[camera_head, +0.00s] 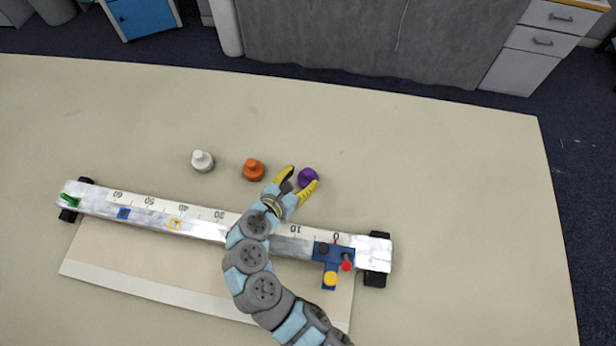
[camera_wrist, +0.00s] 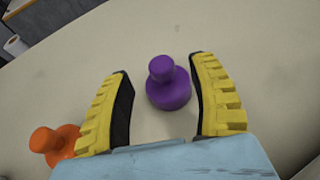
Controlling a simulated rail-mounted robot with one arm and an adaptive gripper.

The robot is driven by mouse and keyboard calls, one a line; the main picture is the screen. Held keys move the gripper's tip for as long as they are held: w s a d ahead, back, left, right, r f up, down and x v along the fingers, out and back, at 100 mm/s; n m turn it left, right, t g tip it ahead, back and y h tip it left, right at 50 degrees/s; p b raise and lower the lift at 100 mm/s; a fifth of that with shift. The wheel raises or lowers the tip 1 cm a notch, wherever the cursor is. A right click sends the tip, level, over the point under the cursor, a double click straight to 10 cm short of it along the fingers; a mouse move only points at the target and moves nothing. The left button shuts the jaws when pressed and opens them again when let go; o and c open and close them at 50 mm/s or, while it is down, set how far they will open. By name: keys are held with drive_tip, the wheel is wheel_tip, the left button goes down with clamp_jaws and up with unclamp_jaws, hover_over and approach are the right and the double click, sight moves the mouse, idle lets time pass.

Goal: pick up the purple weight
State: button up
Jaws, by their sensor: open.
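The purple weight (camera_head: 308,177) stands on the cream table beyond the metal rail, partly hidden by a finger in the head view. In the wrist view the purple weight (camera_wrist: 168,84) shows its knob and wider base. It lies between the two yellow fingers, closer to the right one. My gripper (camera_head: 298,176) is open, with its fingers spread on either side of the weight. In the wrist view the gripper (camera_wrist: 160,78) holds nothing. I cannot tell whether the right finger touches the weight.
An orange weight (camera_head: 253,170) stands left of my gripper, near the outside of the left finger. A white weight (camera_head: 203,161) stands further left. The long rail with a ruler (camera_head: 190,225) lies under my arm. The table (camera_head: 440,180) is clear to the right.

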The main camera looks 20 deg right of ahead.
sight(308, 172)
drive_tip(key=shift+x, duration=1.95)
drive_tip(key=shift+s, duration=0.1)
clamp_jaws()
